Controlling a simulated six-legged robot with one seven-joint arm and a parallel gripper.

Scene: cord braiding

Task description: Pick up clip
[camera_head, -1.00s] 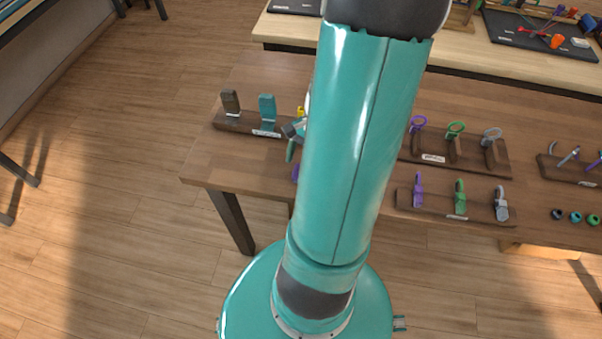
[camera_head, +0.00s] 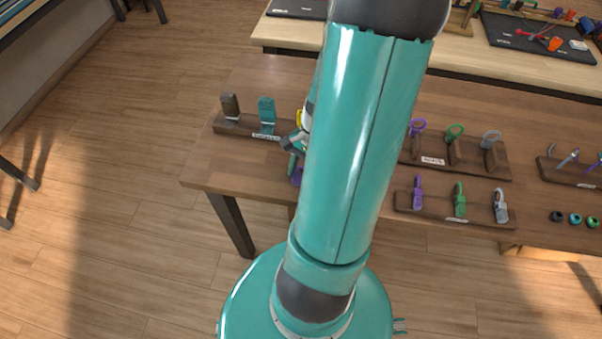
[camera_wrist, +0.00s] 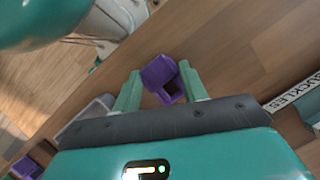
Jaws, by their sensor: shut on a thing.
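A purple clip (camera_wrist: 158,72) sits between the two teal fingers of my gripper (camera_wrist: 161,88) in the wrist view. The gripper is shut on it, and the clip's far end sticks out past the fingertips. In the head view my gripper (camera_head: 292,164) is at the left part of the brown table, mostly hidden by my arm. A bit of purple (camera_head: 297,177) shows just below the fingers there. Whether the clip touches the table is hard to tell.
Racks with ring-topped pieces (camera_head: 455,132) and upright purple, green and grey pieces (camera_head: 460,200) stand to the right. The table's front edge is close.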

